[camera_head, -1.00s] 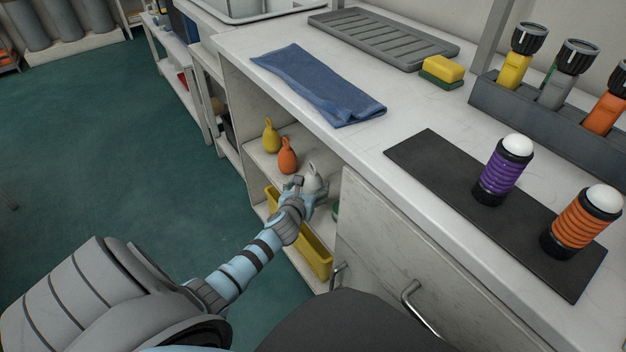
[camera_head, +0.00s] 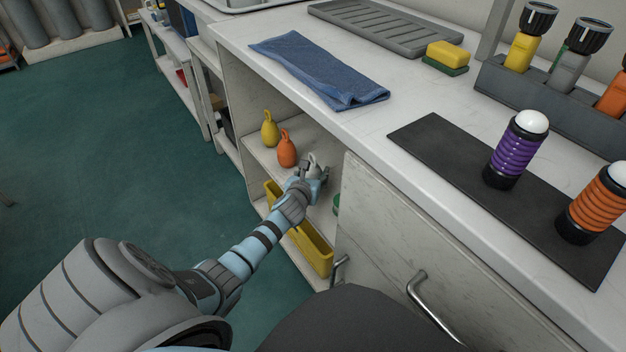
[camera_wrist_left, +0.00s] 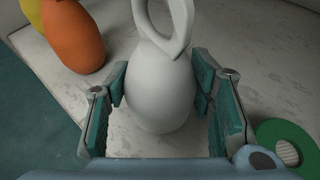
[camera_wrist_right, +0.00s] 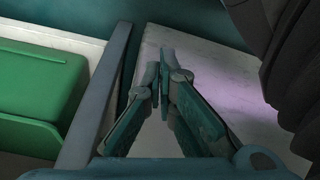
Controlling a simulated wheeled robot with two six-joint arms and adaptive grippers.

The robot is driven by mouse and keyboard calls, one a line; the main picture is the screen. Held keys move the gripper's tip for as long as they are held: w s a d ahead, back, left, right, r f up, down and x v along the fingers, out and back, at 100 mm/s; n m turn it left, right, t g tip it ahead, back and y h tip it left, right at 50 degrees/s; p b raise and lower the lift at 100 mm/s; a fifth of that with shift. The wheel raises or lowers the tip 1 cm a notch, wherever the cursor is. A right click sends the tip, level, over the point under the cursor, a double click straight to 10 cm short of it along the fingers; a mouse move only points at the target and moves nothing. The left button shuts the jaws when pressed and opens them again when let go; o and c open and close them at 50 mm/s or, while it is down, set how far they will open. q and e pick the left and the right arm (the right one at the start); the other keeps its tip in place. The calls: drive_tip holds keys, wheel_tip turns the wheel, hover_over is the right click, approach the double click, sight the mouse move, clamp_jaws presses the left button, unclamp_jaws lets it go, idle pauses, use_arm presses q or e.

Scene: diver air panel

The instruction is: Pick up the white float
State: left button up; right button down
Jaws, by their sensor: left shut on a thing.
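The white float (camera_wrist_left: 160,90) is rounded with a loop on top, and stands at the shelf in the left wrist view. My left gripper (camera_wrist_left: 162,85) has its teal finger pads on both sides of the float's body, shut on it. In the head view the left gripper (camera_head: 312,172) reaches into the open shelf, and only a little of the white float (camera_head: 313,160) shows past the fingers. My right gripper (camera_wrist_right: 165,68) shows only in its wrist view, with its fingertips together and nothing seen between them.
An orange float (camera_head: 287,149) and a yellow float (camera_head: 270,129) stand left of the gripper on the shelf (camera_head: 257,152). A yellow bin (camera_head: 315,250) is below. A green ring (camera_wrist_left: 287,143) lies at the right. The countertop (camera_head: 365,127) overhangs the shelf.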

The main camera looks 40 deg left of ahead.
sight(313, 155)
use_arm(q)
drive_tip(key=shift+r, duration=0.15)
